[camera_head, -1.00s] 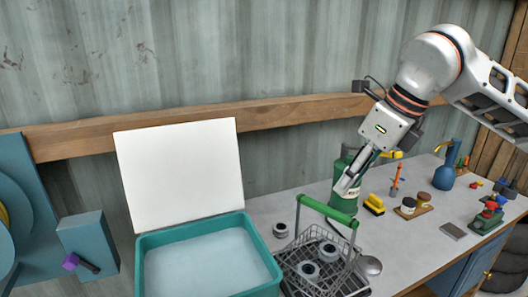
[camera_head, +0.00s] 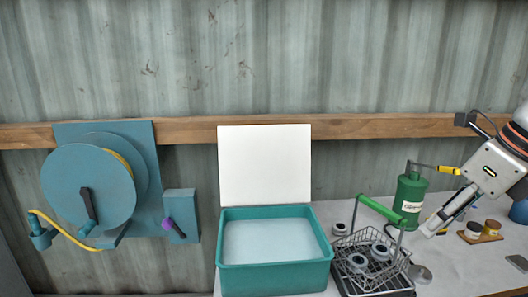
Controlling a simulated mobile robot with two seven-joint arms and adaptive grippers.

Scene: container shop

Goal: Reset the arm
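My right gripper (camera_head: 433,229) comes in from the right edge, pointing down and to the left over the workbench. Its fingers show nearly edge-on, so I cannot tell whether they are open or shut; I see nothing held between them. It shows just right of a green canister (camera_head: 411,199) with a yellow-tipped spout. Most of my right arm is cut off by the right edge. My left gripper is out of view.
A teal basin (camera_head: 275,279) with a raised white lid stands in the middle. Beside it is a wire basket (camera_head: 352,248) with a green handle and round parts inside. A teal hose reel (camera_head: 85,190) hangs left.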

